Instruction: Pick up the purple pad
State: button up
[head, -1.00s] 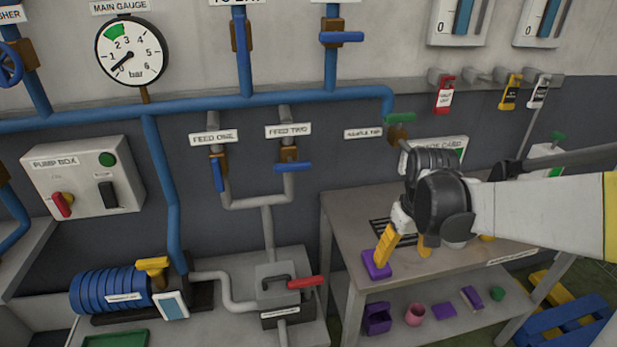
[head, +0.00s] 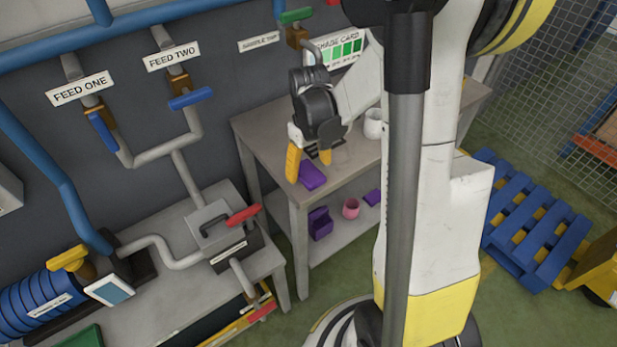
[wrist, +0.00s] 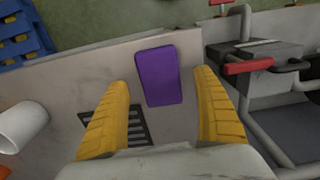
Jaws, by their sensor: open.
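The purple pad (head: 313,177) lies flat on the grey table top near its front left edge. In the wrist view the pad (wrist: 158,76) shows whole, framed between the fingertips. My gripper (head: 309,160) is open over the table beside the pad, its two yellow fingers pointing down. In the wrist view my gripper (wrist: 162,80) has one finger on each side of the pad, with clear gaps and nothing held. How far the fingertips are above the table I cannot tell.
A dark grate (wrist: 125,131) is set in the table near the pad. A white cup (head: 374,124) stands farther right on the table. The lower shelf holds a purple box (head: 320,224) and a pink cup (head: 350,208). A red-handled valve (head: 243,215) stands left of the table.

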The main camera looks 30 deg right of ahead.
notch_tip(320, 180, down, 2)
jog(key=shift+f, duration=0.25)
jog(key=shift+r, duration=0.1)
jog(key=c, duration=1.1)
jog(key=shift+c, duration=0.2)
jog(key=shift+r, duration=0.1)
notch_tip(320, 180, up, 4)
jog(key=shift+r+p, duration=0.1)
jog(key=shift+p, duration=0.85)
jog(key=s+d+r+p, duration=0.3)
jog(key=s+d+r, duration=0.2)
jog(key=d, duration=0.5)
jog(key=shift+d+r, duration=0.3)
jog(key=shift+r, duration=0.55)
jog(key=shift+w, duration=0.1)
